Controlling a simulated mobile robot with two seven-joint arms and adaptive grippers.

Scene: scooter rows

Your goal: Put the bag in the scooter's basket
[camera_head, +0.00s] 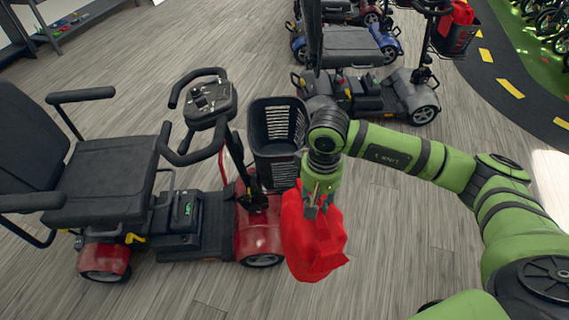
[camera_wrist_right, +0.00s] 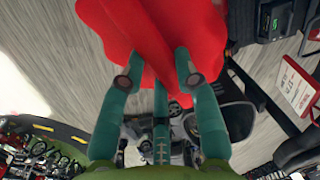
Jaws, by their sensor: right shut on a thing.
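My right gripper (camera_head: 317,203) is shut on the red bag (camera_head: 312,245), and the bag hangs below its fingers. In the right wrist view the fingers (camera_wrist_right: 160,75) pinch the bag (camera_wrist_right: 150,30) at its near end. The nearest scooter has a red front (camera_head: 258,232), and its black basket (camera_head: 277,125) is mounted ahead of the handlebars. The bag hangs to the right of and nearer than this basket, outside it. My right wrist partly covers the basket's right side. I see nothing inside the visible part of the basket. My left gripper is not in view.
The scooter's black seat (camera_head: 112,175) and handlebars (camera_head: 207,105) stand to the left. Another scooter (camera_head: 370,92) is behind, and a farther basket (camera_head: 457,35) at the top right holds a red thing. Wooden floor (camera_head: 400,245) is clear on the right below my arm.

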